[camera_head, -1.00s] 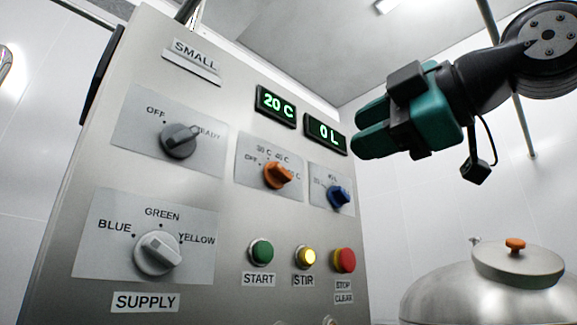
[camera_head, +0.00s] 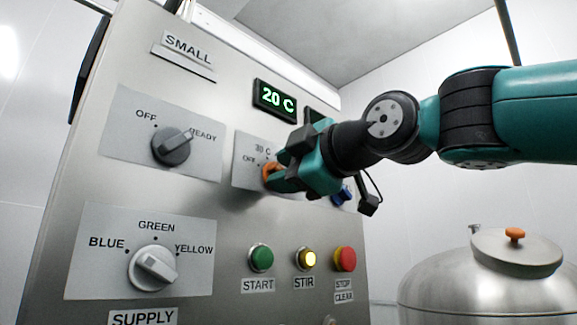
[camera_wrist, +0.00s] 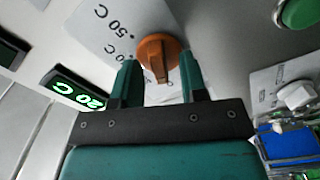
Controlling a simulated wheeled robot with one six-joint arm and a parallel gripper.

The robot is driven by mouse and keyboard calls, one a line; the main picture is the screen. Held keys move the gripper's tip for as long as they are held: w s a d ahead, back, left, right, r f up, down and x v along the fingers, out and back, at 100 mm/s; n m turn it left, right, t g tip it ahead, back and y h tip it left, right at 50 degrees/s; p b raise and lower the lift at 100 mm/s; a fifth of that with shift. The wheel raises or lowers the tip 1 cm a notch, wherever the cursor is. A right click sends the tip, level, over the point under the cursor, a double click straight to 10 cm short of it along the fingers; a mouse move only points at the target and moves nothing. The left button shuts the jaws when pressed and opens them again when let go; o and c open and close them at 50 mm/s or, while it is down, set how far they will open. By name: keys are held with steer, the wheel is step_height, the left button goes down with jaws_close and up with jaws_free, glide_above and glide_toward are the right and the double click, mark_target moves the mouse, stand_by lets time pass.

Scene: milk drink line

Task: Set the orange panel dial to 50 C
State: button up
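The orange dial (camera_head: 268,172) is on the steel panel's middle plate, partly hidden by my gripper in the head view. In the wrist view the orange dial (camera_wrist: 157,50) shows clearly, with a raised grip bar and a 50 C mark printed to its upper left. My gripper (camera_head: 280,175) is at the dial, and in the wrist view its teal fingers (camera_wrist: 157,66) are apart, one on each side of the dial. Gaps show beside the dial, so the fingers look open and not closed on it. The green display (camera_head: 275,99) reads 20 C; it also shows in the wrist view (camera_wrist: 78,88).
The blue dial (camera_head: 342,194) sits close to the right, partly behind my gripper. Below are the green START (camera_head: 261,258), yellow STIR (camera_head: 305,259) and red STOP (camera_head: 344,259) buttons. A grey dial (camera_head: 171,146) is at left. A steel vessel (camera_head: 470,290) stands at lower right.

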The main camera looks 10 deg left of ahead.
jaws_close()
steer(key=shift+m, duration=0.3)
steer(key=shift+w+f+m+p, duration=0.15)
steer(key=shift+m+p, duration=0.15)
steer(key=shift+m, duration=6.25)
steer(key=shift+f+m+p, duration=0.1)
steer(key=shift+m+p, duration=0.15)
steer(key=shift+m, duration=6.3)
